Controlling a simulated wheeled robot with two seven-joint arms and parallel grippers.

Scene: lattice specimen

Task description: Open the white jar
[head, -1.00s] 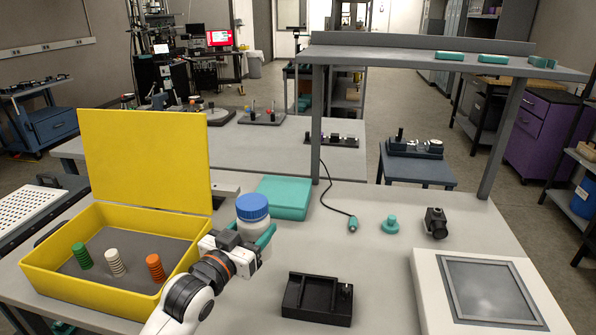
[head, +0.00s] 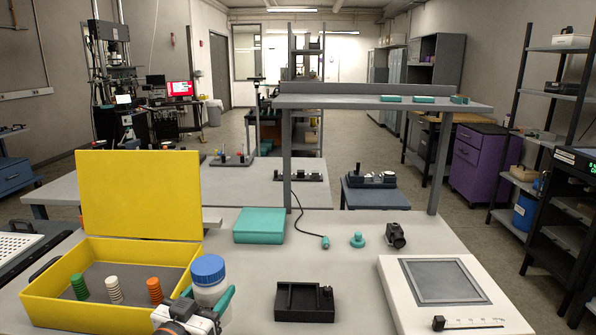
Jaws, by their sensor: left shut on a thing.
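The white jar (head: 205,294) with a blue lid (head: 208,270) is at the lower left of the head view, beside the right wall of the yellow box. It looks upright, and the lid is on it. My left gripper (head: 206,302), with teal fingers, is shut on the jar's body below the lid. The gripper hides the jar's lower part, so I cannot tell whether its base touches the bench. My right gripper is out of view.
The yellow box (head: 118,318), lid raised, holds green, white and orange ribbed pieces. A black tray (head: 304,316), teal case (head: 260,226), teal knob (head: 357,240), black camera-like block (head: 396,236) and white panel device (head: 398,300) stand on the bench. A shelf (head: 375,103) spans behind.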

